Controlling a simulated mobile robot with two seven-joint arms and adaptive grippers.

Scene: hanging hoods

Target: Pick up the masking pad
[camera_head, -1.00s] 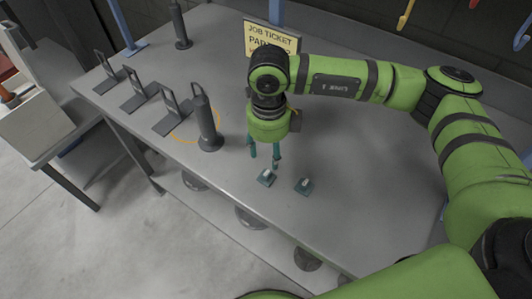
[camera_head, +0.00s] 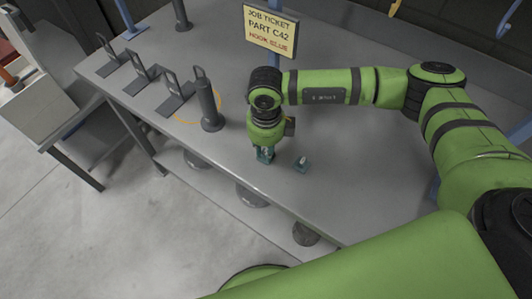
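Two small teal pads with pale tops lie on the grey workbench. One masking pad (camera_head: 302,165) sits in the open, just right of my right gripper. The other masking pad (camera_head: 265,159) is directly under my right gripper (camera_head: 265,154) and mostly hidden by it. My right gripper points straight down with its fingertips low at this pad, close to the bench top. Whether the fingers have closed on the pad is not clear. My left gripper is out of the picture.
The workbench (camera_head: 345,205) is clear to the right and front of the pads. A dark upright cylinder (camera_head: 210,108) and several angled stands (camera_head: 145,78) are at left. A sign reading "JOB TICKET PART C42 HOOK BLUE" (camera_head: 270,31) stands behind. Coloured hooks (camera_head: 396,8) hang at top right.

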